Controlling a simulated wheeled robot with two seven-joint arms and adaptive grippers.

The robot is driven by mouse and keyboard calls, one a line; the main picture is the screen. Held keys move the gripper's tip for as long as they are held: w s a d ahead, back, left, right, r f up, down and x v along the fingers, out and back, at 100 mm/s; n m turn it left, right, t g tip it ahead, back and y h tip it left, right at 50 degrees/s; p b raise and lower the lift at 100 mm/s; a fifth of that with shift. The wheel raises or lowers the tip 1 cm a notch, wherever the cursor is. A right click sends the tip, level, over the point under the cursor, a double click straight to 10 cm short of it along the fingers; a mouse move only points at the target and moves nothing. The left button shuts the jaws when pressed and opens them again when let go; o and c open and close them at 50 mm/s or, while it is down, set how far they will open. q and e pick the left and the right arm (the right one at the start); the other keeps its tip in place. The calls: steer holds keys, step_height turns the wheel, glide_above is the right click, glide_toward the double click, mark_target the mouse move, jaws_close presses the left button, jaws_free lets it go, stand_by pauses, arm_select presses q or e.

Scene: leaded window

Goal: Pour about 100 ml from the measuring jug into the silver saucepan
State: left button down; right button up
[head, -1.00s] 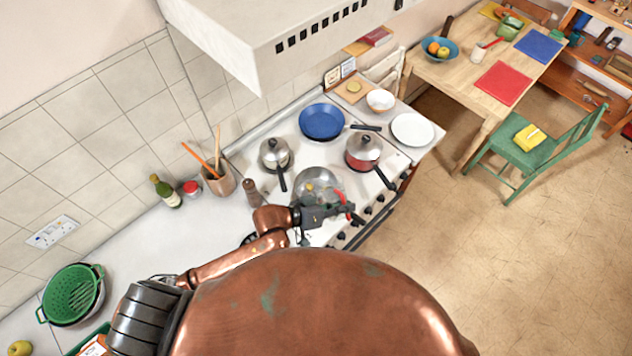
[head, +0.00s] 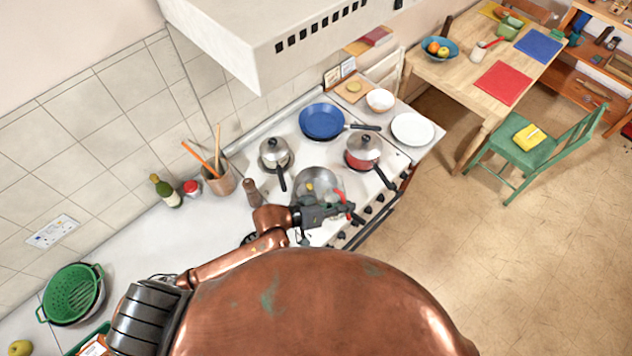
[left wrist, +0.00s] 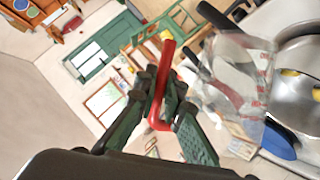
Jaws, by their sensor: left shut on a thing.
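The clear measuring jug (left wrist: 240,85) has red markings and a red handle (left wrist: 164,85). My left gripper (left wrist: 163,98) is shut on that handle. In the head view my left gripper (head: 345,212) is at the near right side of an open silver saucepan (head: 306,178) on the stove. The jug is hard to make out there and overlaps the pan's right part. The pan also shows in the left wrist view (left wrist: 304,98), with yellow pieces inside. The jug's exact tilt, its liquid level and any stream cannot be told. My right gripper is not in view.
On the stove stand a lidded silver pot (head: 275,152), a blue frying pan (head: 322,121) and a lidded red pot (head: 363,149). A brown pepper mill (head: 251,190) stands left of the open pan. The range hood (head: 280,45) hangs above. A white plate (head: 412,129) is at right.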

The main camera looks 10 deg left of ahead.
arm_select(q)
steer(key=shift+s+d, duration=0.1)
stand_by(0.6)
steer(key=shift+s+d+f+m+p, duration=0.15)
steer(key=shift+s+d+m+p, duration=0.2)
steer(key=shift+p, duration=0.1)
steer(key=s+d+f+m+t+y+b, duration=0.2)
steer(key=s+d+f+m+t+b, duration=0.1)
steer(key=s+f+m, duration=0.1)
steer(key=shift+d+f+y, duration=0.25)
steer(key=shift+f+y, duration=0.05)
steer(key=shift+f, duration=0.55)
